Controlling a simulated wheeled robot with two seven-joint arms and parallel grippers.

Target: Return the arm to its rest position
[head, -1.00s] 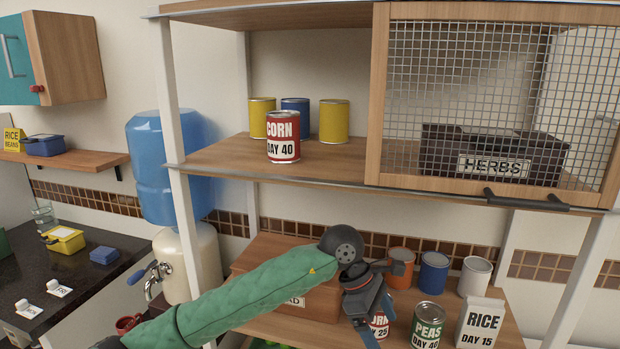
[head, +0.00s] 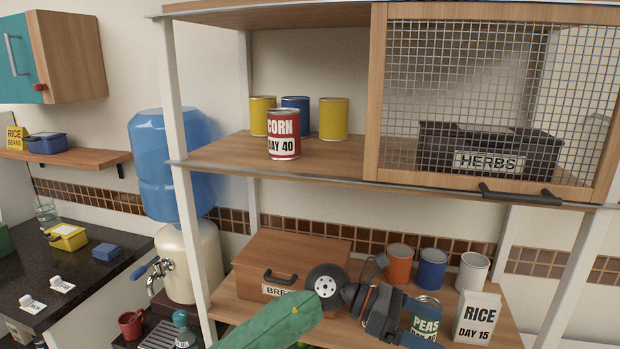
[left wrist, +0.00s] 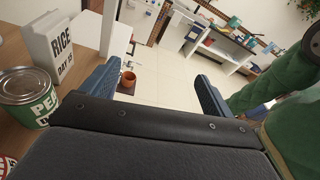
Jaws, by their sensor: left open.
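My left arm (head: 275,322) has a green sleeve and comes up from the bottom of the head view. Its left gripper (head: 410,333) is in front of the lower shelf, partly over the peas can (head: 426,312). In the left wrist view the gripper (left wrist: 152,92) is open, its two blue fingers wide apart with nothing between them. The peas can (left wrist: 28,95) and the rice carton (left wrist: 58,45) stand to the left of the fingers there. My right gripper is not in view.
A corn can (head: 284,135) stands on the upper shelf (head: 222,158). A bread box (head: 320,255) sits on the lower shelf (head: 228,305), with orange, blue and white cans behind the gripper. The rice carton (head: 477,318) is close to its right. A herbs crate (head: 440,165) is behind mesh.

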